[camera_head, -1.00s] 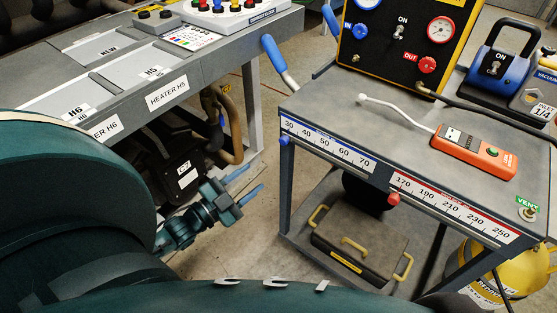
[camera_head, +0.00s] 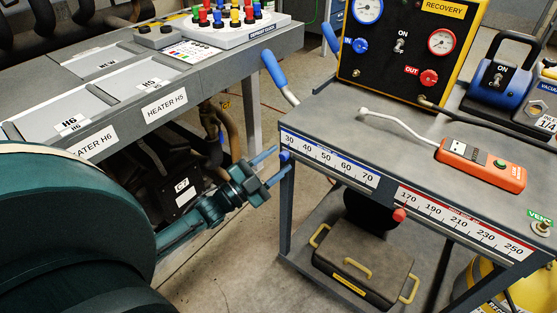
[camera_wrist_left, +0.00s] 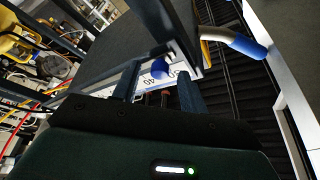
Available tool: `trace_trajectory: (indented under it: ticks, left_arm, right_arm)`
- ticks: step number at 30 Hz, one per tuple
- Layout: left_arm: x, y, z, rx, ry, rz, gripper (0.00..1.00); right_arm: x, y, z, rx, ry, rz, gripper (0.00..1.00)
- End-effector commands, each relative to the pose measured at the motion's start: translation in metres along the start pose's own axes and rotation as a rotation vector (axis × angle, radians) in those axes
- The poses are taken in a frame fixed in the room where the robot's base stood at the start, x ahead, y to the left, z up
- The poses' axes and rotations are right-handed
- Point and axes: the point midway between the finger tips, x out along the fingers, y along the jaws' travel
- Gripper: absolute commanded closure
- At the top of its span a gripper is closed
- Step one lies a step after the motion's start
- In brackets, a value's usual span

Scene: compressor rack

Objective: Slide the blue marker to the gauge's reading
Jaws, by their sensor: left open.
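The blue marker (camera_head: 285,156) sits at the left end of the blue-edged scale (camera_head: 325,158), just below the 30. The scale runs along the cart's front edge from 30 to 70. The blue-rimmed gauge (camera_head: 368,8) is cut off by the top of the head view; its reading is too small to tell. My left gripper (camera_head: 280,163) is open, its fingertips close to the marker. In the left wrist view the blue marker (camera_wrist_left: 158,68) shows between the two fingers (camera_wrist_left: 158,80); contact cannot be told. My right gripper is not in view.
A red marker (camera_head: 399,215) sits on the red scale (camera_head: 465,222) to the right. An orange device (camera_head: 481,165) with a white probe lies on the cart top. The cart's blue handle (camera_head: 274,67) rises behind its left corner. The heater bench (camera_head: 200,85) stands left of my gripper.

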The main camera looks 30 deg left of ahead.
Motion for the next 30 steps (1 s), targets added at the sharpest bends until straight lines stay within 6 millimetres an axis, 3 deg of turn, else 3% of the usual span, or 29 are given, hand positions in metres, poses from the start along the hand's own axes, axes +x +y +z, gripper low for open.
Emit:
trace_trajectory:
  ticks: [5,13,30]
  left_arm:
    - [0.012,-0.0001,0.0,0.0,0.0,0.0,0.57]
    - [0.013,0.0002,0.0,-0.001,-0.001,0.0,0.57]
    - [0.0127,0.0002,-0.0001,-0.001,0.0,0.0,1.0]
  right_arm:
    - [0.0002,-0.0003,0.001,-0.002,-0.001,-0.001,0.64]
    - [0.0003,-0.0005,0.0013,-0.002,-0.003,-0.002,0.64]
    - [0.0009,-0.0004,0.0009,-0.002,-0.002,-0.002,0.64]
